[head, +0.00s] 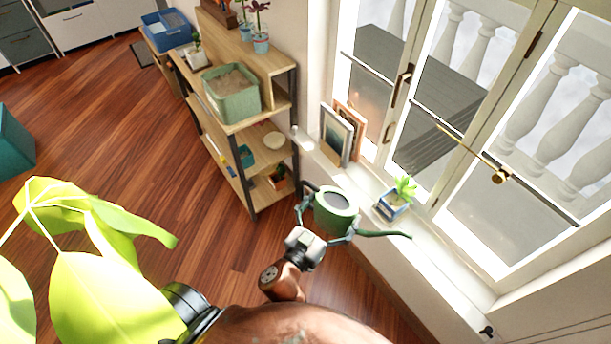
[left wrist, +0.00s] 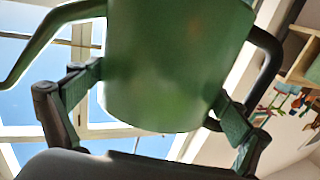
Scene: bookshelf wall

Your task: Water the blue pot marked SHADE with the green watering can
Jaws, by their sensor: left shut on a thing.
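My left gripper (head: 327,232) is shut around the can's body; the left wrist view shows the can (left wrist: 180,65) between the two fingers (left wrist: 158,108). The spout reaches right, with its tip near the sill, on the near side of a small blue pot (head: 396,206) with a light green plant. The pot stands on the sill just right of the can. Its marking is not readable. My right gripper is not in view.
Two frames (head: 337,134) lean by the window left of the pot. A wooden shelf (head: 262,123) with a green bin (head: 232,96) stands further left. Large leaves (head: 110,290) fill the lower left. The sill right of the pot is clear.

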